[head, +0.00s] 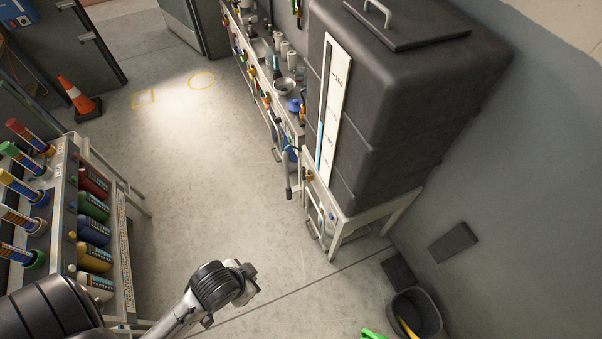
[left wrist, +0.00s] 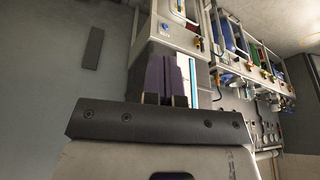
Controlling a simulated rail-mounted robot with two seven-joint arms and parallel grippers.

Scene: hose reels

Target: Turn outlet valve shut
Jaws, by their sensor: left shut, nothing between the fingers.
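A large dark tank (head: 400,105) stands on a white frame (head: 345,222) at the right of the head view. A small orange fitting (head: 308,175) and a small blue fitting (head: 331,216) sit low at the frame. I cannot tell which is the outlet valve or how its handle is turned. My left gripper (head: 246,284) is in front of the frame, apart from it; its fingers are hard to make out there. My right gripper is not in view.
A rack of coloured bottles (head: 95,230) stands at the left. A workbench with hoses and fittings (head: 262,75) runs behind the tank. A dark bin (head: 424,308) is at the lower right, and an orange cone (head: 76,98) stands far left. The middle floor is clear.

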